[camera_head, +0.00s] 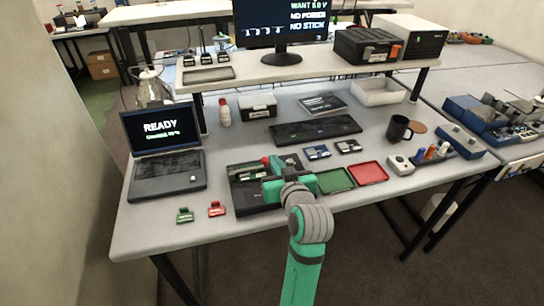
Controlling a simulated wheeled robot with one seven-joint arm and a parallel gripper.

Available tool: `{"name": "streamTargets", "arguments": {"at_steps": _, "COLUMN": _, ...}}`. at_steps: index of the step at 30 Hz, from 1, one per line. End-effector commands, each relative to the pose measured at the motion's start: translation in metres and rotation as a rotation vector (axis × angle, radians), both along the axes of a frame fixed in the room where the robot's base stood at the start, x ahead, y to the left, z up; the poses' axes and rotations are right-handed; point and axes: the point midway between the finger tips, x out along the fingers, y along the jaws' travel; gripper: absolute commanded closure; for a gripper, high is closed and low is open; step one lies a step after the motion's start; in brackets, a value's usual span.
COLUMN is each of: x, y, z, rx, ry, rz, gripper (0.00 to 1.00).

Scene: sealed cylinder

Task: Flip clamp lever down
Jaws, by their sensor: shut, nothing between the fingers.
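A black fixture board (243,201) lies on the front middle of the table, with small green parts on it. A small red knob (266,161) stands up near its middle, and it looks like the tip of the clamp lever; the lever's angle is too small to tell. My gripper (268,186) is over the right part of the fixture, close in front of the red knob. It is shut and holds nothing. My green and grey arm comes from below and hides the fixture's right front part. Whether my fingers touch the lever cannot be told.
A laptop (165,177) stands left of the fixture. Green (185,215) and red (217,209) clips lie in front. Green (335,181) and red (368,173) trays lie to the right, near a black mug (399,129). A keyboard (315,130) lies behind, below a raised shelf (310,66).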

Motion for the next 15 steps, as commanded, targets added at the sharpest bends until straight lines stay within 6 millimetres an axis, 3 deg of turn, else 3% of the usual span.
{"name": "streamTargets", "arguments": {"at_steps": 6, "x": -0.018, "y": -0.007, "z": 0.005, "rx": 0.001, "ry": -0.002, "rz": -0.001, "gripper": 1.0}}
{"name": "streamTargets", "arguments": {"at_steps": 15, "x": -0.021, "y": -0.007, "z": 0.006, "rx": 0.001, "ry": -0.001, "rz": -0.002, "gripper": 1.0}}
